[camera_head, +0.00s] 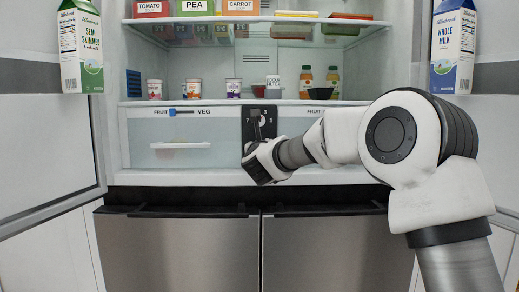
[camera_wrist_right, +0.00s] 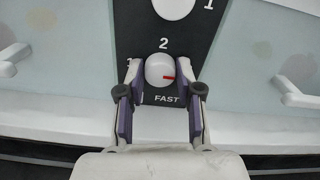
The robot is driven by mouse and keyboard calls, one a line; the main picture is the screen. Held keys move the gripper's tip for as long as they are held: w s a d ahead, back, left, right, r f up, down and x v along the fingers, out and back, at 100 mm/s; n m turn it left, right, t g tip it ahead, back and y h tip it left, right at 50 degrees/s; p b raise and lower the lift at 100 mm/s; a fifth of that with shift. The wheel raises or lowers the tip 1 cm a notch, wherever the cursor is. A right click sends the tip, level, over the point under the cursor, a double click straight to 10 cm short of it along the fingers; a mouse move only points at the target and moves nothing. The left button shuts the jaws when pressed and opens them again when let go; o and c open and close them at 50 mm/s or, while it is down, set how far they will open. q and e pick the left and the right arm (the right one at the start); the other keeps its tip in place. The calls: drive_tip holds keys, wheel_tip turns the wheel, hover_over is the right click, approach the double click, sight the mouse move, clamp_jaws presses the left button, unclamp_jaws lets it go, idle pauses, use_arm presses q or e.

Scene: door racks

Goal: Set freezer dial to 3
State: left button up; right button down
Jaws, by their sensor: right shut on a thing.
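The lower white dial knob (camera_wrist_right: 158,67) sits on the black control panel (camera_wrist_right: 190,48) in the right wrist view. Its red mark points to the right. A "2" is printed above the knob and "FAST" below it; a figure at its left is partly hidden by a finger. My right gripper (camera_wrist_right: 162,72) is shut on this knob, one finger on each side. In the head view the panel (camera_head: 268,114) is at the middle of the fridge, and my right gripper (camera_head: 258,158) covers its lower part. My left gripper is not in view.
A second white knob (camera_wrist_right: 174,6) is just above, with a "1" beside it. Drawers with handles (camera_head: 180,146) flank the panel. Shelves above hold cartons, tubs and bottles (camera_head: 306,80). Open doors with milk cartons (camera_head: 80,45) stand at both sides.

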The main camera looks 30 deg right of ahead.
drive_tip(key=shift+f, duration=0.2)
drive_tip(key=c, duration=0.8)
unclamp_jaws()
drive_tip(key=shift+o, duration=0.2)
drive_tip(key=shift+r, duration=0.1)
drive_tip(key=v, duration=1.2)
drive_tip(key=shift+s, duration=0.1)
